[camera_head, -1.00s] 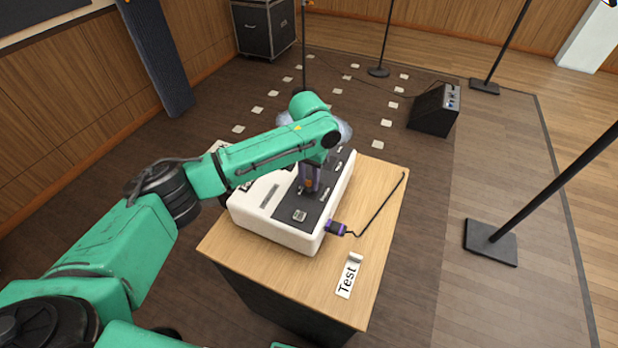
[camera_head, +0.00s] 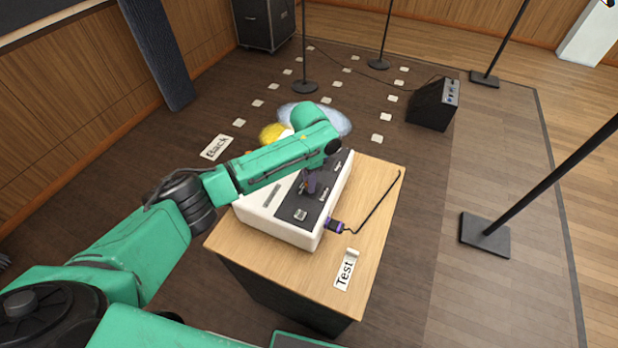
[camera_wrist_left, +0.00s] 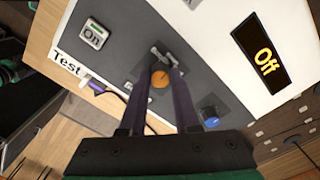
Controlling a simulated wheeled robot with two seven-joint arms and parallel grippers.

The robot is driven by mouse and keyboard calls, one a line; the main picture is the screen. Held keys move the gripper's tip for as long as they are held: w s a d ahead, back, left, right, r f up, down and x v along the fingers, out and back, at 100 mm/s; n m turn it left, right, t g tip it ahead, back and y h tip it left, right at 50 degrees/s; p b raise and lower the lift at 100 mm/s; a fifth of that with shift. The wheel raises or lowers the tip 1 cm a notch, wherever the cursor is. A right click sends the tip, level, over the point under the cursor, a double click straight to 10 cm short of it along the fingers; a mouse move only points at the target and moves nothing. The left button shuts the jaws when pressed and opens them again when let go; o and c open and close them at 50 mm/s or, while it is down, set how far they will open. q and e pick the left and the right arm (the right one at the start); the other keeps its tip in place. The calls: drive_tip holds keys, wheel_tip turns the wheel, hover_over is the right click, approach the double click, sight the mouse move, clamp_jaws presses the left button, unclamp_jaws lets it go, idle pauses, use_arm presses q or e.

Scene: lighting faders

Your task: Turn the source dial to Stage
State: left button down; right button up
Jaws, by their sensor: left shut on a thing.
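The white control console (camera_head: 262,222) with a dark grey top stands on a wooden-topped stand. My left gripper (camera_head: 312,180) reaches down onto it from the left. In the left wrist view my left gripper (camera_wrist_left: 162,66) is shut on an orange knob (camera_wrist_left: 160,79), with a finger on each side. The fingers and arm hide part of the panel, and I cannot read a Stage mark. A blue knob (camera_wrist_left: 210,112) sits to the right of the fingers. A display (camera_wrist_left: 262,54) reads "Off". My right gripper is out of view.
The stand's top (camera_head: 372,215) carries a "Test" label (camera_head: 345,271) and a purple plug (camera_head: 334,225) with a black cable. A "Back" label (camera_head: 215,147) lies on the floor. A black speaker (camera_head: 430,105) and a black pole base (camera_head: 485,235) stand to the right.

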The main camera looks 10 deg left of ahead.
use_arm(q)
drive_tip(key=shift+r+m, duration=0.1)
drive_tip(key=shift+m, duration=0.2)
drive_tip(key=shift+w, duration=0.1)
drive_tip(key=c, duration=0.6)
unclamp_jaws()
drive_tip(key=shift+c, duration=0.2)
wheel_tip(320, 180, up, 14)
drive_tip(key=b, duration=0.2)
drive_tip(key=shift+r+b, duration=0.25)
drive_tip(key=shift+b, duration=0.15)
